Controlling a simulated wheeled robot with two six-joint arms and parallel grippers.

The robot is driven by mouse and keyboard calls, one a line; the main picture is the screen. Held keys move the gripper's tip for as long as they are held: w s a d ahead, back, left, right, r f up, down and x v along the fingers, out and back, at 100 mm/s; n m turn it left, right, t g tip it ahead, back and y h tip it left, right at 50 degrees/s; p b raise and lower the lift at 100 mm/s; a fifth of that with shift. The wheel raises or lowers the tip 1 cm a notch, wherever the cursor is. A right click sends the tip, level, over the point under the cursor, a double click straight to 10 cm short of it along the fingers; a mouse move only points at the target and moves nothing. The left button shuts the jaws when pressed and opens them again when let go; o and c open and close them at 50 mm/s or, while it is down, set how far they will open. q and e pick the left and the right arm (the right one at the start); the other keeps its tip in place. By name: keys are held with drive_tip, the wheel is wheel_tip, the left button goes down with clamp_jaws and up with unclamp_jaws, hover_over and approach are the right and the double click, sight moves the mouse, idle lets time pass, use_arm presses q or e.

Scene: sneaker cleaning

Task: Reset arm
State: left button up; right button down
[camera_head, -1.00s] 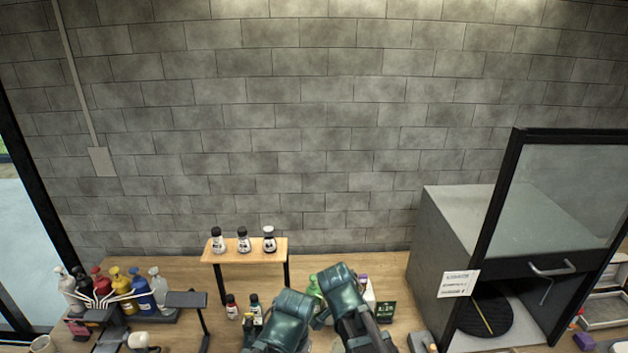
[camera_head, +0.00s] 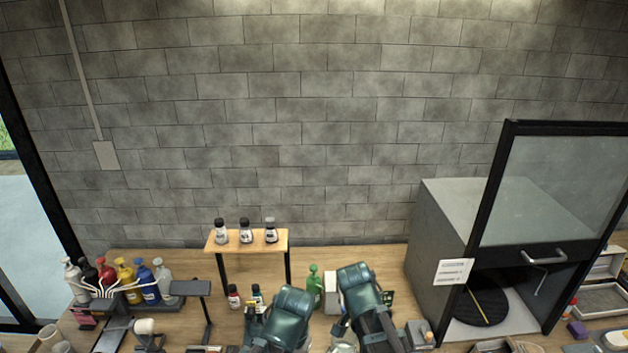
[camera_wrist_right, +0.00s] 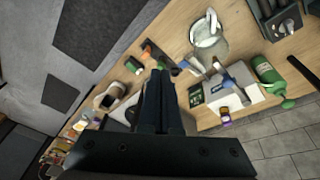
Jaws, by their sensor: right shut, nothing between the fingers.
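My right gripper (camera_wrist_right: 160,105) shows in the right wrist view as two dark fingers lying together, with nothing between them. It is above the wooden workbench (camera_wrist_right: 178,65), apart from the objects there. In the head view both my arms come up at the bottom middle, with their green links side by side and a gap between them. Neither gripper's fingers can be made out there, and my left gripper is not seen in either view.
A green pump bottle (camera_head: 314,286) and white box (camera_head: 332,293) stand close behind my arms. A small shelf (camera_head: 247,242) carries three bottles. A grey cabinet (camera_head: 425,235) with raised glass door is at right. Several pump bottles (camera_head: 150,287) stand left. A jug (camera_wrist_right: 208,42) is on the bench.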

drive_tip(key=s+d+n+y, duration=0.3)
drive_tip(key=d+n, duration=0.1)
drive_tip(key=n, duration=0.6)
drive_tip(key=s+a+f+n+b, duration=0.1)
drive_tip(key=s+a+f+b, duration=0.2)
drive_tip(key=a+f+b, duration=0.2)
drive_tip(key=s+a+f+n+g+h+b, duration=0.1)
drive_tip(key=a+f+b, duration=0.5)
drive_tip(key=f+b, duration=0.6)
drive_tip(key=shift+s+a+f+n+h+b, duration=0.25)
drive_tip(key=shift+s+f+n, duration=0.3)
drive_tip(key=shift+s+n, duration=0.3)
